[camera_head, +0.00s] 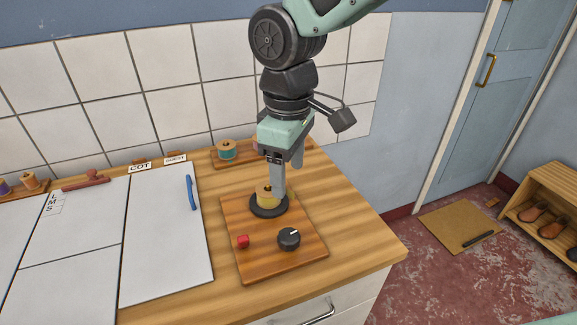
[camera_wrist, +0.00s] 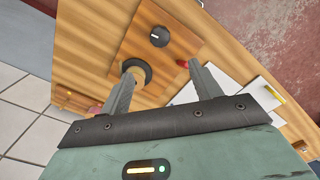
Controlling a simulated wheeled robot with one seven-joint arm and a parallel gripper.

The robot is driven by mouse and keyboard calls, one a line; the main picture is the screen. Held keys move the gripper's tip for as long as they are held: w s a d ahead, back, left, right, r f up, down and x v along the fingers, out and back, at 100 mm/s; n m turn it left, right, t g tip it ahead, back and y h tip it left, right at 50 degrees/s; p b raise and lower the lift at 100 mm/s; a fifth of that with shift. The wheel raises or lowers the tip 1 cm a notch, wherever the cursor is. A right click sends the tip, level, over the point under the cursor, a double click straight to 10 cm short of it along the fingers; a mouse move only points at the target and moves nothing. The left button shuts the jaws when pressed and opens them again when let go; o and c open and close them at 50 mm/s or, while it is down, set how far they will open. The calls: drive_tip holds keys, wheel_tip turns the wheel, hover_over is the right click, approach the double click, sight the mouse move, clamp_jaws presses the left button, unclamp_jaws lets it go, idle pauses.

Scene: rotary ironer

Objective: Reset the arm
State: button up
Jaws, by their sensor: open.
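My gripper (camera_head: 287,180) points down over the wooden board (camera_head: 296,264) on the counter. Its fingers are spread and nothing shows held between them. A yellow spool (camera_head: 264,193) stands upright on a round black base (camera_head: 269,209) on the board, partly hidden by one finger. In the wrist view my gripper (camera_wrist: 162,68) is open, and the black base (camera_wrist: 147,72) with the spool shows beside the left finger. I cannot tell whether that finger touches the spool. A red button (camera_head: 243,241) and a black dial (camera_head: 289,238) sit on the board's near part.
White panels (camera_head: 165,253) with a blue pen (camera_head: 191,192) lie left of the board. A rack with a teal spool (camera_head: 227,150) stands behind it by the tiled wall. The counter's right edge is close. A shoe shelf (camera_head: 540,202) and brown mat (camera_head: 455,226) are on the floor at right.

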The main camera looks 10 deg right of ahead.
drive_tip(key=shift+r, duration=0.15)
drive_tip(key=s+d+f+m, duration=0.1)
drive_tip(key=s+d+m, duration=0.1)
drive_tip(key=s+d, duration=0.3)
drive_tip(key=s+d+f+m, duration=0.1)
drive_tip(key=s+d, duration=0.4)
drive_tip(key=s, duration=0.8)
drive_tip(key=shift+f+m+y, duration=0.3)
drive_tip(key=shift+f+m, duration=0.05)
drive_tip(key=shift+m, duration=0.45)
drive_tip(key=shift+w, duration=0.1)
drive_tip(key=r+m+p, duration=0.2)
drive_tip(key=m+p, duration=0.7)
drive_tip(key=m, duration=0.1)
hover_over(289, 234)
wheel_tip(289, 234, down, 17)
drive_tip(key=p, duration=0.3)
drive_tip(key=shift+r+p, duration=0.2)
drive_tip(key=shift+p, duration=0.2)
